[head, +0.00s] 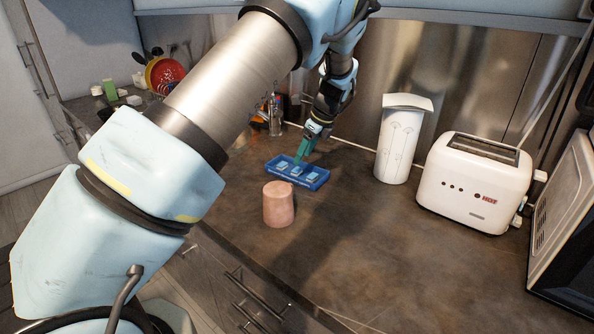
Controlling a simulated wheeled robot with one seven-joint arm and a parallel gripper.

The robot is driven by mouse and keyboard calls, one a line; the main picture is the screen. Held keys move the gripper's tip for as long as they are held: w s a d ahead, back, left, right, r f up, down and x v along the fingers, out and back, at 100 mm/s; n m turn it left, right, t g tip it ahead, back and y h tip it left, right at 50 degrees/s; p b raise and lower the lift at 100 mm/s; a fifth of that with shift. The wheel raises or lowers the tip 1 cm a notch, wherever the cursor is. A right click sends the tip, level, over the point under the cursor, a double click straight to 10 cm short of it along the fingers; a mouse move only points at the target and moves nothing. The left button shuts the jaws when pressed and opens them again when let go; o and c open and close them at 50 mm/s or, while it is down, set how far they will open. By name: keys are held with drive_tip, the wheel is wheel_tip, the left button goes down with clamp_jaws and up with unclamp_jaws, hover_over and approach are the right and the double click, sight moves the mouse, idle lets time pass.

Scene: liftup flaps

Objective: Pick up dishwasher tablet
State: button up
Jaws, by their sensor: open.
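Several small light-blue dishwasher tablets lie in a blue tray (318,186) on the dark countertop. One tablet (282,167) is at the left, one tablet (297,171) in the middle and one tablet (313,176) at the right. My gripper (300,157) has green fingers and points down at the far edge of the tray, close above the tablets. Its fingers look close together from this angle, and I see nothing held between them. I cannot tell whether the fingertips touch a tablet or the tray.
A pink cylinder (278,204) stands just in front of the tray. A white canister (397,140), a white toaster (474,184) and a microwave (566,225) stand to the right. Utensils and a red colander (167,73) are at the back left. The front middle of the counter is clear.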

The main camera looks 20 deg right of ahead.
sight(296, 174)
drive_tip(key=shift+s+p+x, duration=0.15)
drive_tip(key=shift+p+x, duration=0.45)
drive_tip(key=shift+x, duration=0.65)
drive_tip(key=shift+s+p+x, duration=0.15)
drive_tip(key=shift+p+x, duration=0.45)
drive_tip(key=shift+x, duration=0.65)
drive_tip(key=shift+f, duration=0.1)
clamp_jaws()
